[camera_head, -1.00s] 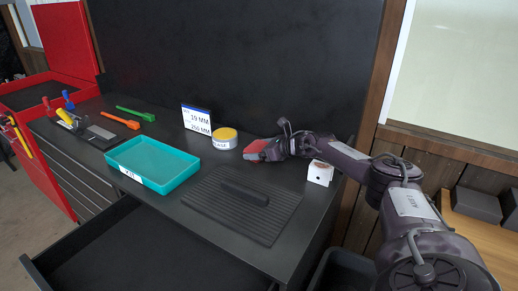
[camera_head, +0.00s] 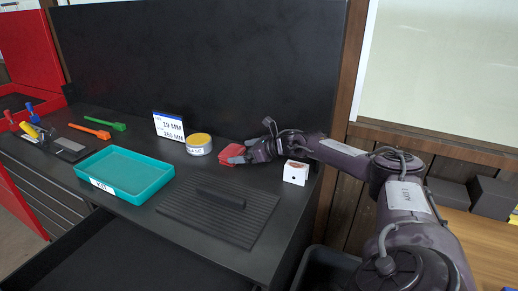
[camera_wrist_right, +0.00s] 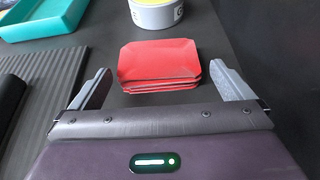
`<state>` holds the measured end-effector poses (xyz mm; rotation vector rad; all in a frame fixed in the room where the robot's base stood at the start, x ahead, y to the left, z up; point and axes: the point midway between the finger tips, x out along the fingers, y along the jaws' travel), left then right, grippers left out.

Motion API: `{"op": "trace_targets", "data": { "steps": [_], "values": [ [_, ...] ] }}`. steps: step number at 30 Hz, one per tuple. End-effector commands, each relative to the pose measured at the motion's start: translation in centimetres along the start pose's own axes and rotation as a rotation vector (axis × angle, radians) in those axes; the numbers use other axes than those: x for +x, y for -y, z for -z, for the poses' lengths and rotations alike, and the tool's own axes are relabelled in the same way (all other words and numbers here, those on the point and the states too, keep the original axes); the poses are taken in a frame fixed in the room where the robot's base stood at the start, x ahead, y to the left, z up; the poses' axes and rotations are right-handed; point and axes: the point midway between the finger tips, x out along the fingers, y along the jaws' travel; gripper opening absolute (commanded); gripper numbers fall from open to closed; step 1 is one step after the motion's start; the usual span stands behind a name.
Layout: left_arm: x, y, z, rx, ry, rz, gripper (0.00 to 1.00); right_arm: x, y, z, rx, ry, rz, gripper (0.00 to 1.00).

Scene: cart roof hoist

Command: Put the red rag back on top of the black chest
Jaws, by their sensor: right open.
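The red rag (camera_wrist_right: 158,62), a folded stack of several layers, lies on top of the black chest (camera_head: 262,238). It also shows in the head view (camera_head: 231,154), next to the yellow-lidded tin. My right gripper (camera_wrist_right: 165,88) is open, its two fingers apart on either side of the rag's near end. The rag lies just ahead of the palm, between or slightly beyond the fingertips; whether the fingers touch it I cannot tell. In the head view my right gripper (camera_head: 248,153) partly hides the rag. My left gripper is not in view.
A yellow-lidded tin (camera_head: 199,145) stands left of the rag, a white box (camera_head: 295,173) right of my gripper. A ribbed black mat (camera_head: 240,220) and a teal tray (camera_head: 165,178) lie in front. A size sign (camera_head: 168,126) stands behind. An open drawer (camera_head: 110,262) juts out below.

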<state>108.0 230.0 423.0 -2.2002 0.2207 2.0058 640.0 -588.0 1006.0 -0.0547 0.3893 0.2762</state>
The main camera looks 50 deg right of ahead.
Motion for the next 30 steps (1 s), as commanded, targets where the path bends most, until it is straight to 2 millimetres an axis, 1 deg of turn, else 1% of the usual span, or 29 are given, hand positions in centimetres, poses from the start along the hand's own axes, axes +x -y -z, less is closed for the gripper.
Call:
{"op": "trace_targets", "data": {
  "steps": [1, 6, 9, 12, 18, 30],
  "values": [
    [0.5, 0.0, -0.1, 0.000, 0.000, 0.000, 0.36, -1.1, 0.1, 0.4, -0.003, -0.006, 0.002, 1.00],
    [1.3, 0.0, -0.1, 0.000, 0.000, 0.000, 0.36, -4.2, 0.1, 0.4, -0.004, -0.006, 0.002, 1.00],
    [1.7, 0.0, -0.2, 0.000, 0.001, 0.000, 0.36, -5.6, 0.1, 0.4, -0.003, -0.006, 0.002, 1.00],
    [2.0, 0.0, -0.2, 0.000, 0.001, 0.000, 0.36, -6.6, 0.0, 0.3, -0.002, -0.004, 0.002, 1.00],
    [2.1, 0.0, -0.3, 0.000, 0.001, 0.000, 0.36, -7.5, -0.1, 0.0, -0.001, -0.001, -0.001, 1.00],
    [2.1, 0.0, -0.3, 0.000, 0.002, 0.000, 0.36, -7.5, -0.1, 0.0, 0.000, -0.001, -0.001, 1.00]
  ]
}}
